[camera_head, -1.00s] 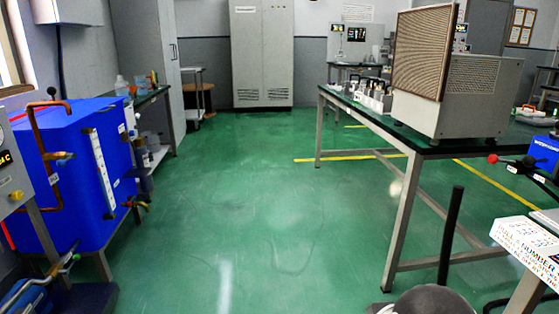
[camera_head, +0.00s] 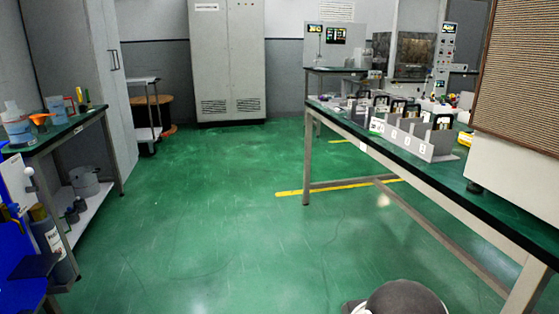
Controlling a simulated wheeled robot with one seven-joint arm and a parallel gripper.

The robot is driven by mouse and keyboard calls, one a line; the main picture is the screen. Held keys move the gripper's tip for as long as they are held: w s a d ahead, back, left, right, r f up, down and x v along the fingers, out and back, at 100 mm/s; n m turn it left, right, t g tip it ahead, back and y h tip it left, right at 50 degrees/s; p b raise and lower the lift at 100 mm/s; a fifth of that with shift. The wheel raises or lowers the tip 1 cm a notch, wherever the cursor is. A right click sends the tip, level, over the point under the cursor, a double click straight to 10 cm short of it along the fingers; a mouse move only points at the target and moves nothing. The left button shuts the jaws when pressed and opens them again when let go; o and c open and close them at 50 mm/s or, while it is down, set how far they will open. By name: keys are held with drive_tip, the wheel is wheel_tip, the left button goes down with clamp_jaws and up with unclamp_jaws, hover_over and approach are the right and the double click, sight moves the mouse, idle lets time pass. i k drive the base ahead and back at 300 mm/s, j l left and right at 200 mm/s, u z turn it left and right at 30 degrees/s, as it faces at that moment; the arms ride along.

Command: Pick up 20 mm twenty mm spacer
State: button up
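I cannot make out the 20 mm spacer in the head view. A row of grey holders with dark-handled pieces (camera_head: 415,139) stands on the green-topped table (camera_head: 490,189) at the right. Small items lie behind and beside the holders, too small to tell apart. My gripper is not in view. A rounded dark grey shape shows at the bottom edge, right of centre.
A large vented box (camera_head: 525,85) stands on the table's near end. A bench (camera_head: 65,135) with bottles and cups runs along the left. A grey cabinet (camera_head: 228,60) stands at the back. The green floor (camera_head: 200,215) between is clear.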

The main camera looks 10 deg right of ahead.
sight(369, 111)
drive_tip(key=i+j+z, duration=0.1)
drive_tip(key=i+z, duration=0.4)
drive_tip(key=i+j+z, duration=0.25)
drive_tip(key=z, duration=0.2)
drive_tip(key=i+j+z, duration=0.7)
drive_tip(key=j+z, duration=0.3)
